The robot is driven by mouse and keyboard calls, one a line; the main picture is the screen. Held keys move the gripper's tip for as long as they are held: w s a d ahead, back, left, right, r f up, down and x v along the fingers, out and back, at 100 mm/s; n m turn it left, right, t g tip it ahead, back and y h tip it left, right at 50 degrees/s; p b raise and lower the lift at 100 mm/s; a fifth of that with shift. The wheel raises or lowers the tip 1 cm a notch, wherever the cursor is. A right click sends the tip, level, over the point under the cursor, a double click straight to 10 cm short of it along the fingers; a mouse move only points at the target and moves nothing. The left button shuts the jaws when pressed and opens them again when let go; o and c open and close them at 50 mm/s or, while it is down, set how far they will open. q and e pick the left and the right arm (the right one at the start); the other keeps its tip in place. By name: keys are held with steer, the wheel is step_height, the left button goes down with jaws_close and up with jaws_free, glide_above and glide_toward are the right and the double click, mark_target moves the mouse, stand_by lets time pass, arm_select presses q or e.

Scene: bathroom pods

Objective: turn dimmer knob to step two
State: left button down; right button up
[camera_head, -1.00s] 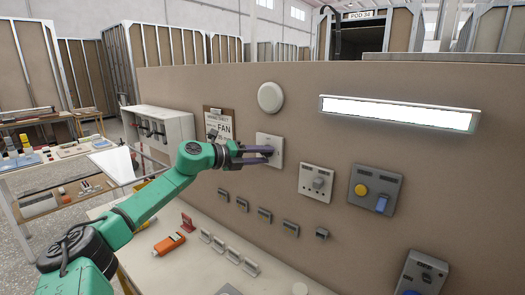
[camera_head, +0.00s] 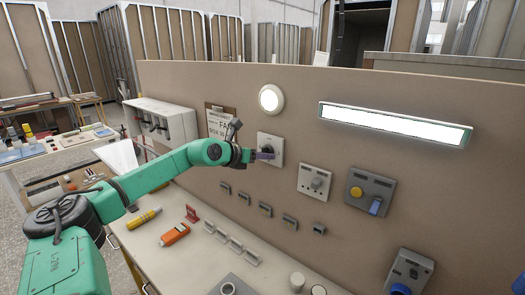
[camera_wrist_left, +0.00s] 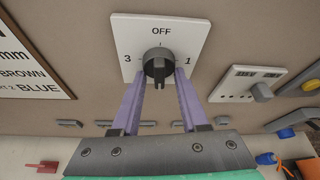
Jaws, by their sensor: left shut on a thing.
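The dimmer knob (camera_wrist_left: 159,66) is black on a square white plate (camera_wrist_left: 120,38) on the brown panel. The plate reads OFF at the top, 3 at the left and 1 at the right; its lower part is hidden. The knob's raised ridge stands about upright in the left wrist view, its near end towards the bottom. My left gripper (camera_head: 263,155) is shut on the knob, one purple finger on each side. In the head view the plate (camera_head: 277,144) shows partly behind the fingers. My right gripper is not in view.
A round lamp (camera_head: 271,98) glows above the plate, and a long light bar (camera_head: 395,123) is lit to the right. Small grey fittings line the panel below. A paper sign (camera_head: 219,121) hangs left.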

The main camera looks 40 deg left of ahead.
arm_select(q)
steer(key=shift+a+r+m+y+p, duration=0.1)
steer(key=shift+r+m+y+p, duration=0.25)
steer(key=shift+m+y, duration=0.2)
steer(key=c, duration=0.6)
jaws_free()
steer(key=shift+o, duration=0.8)
steer(key=shift+f, duration=0.2)
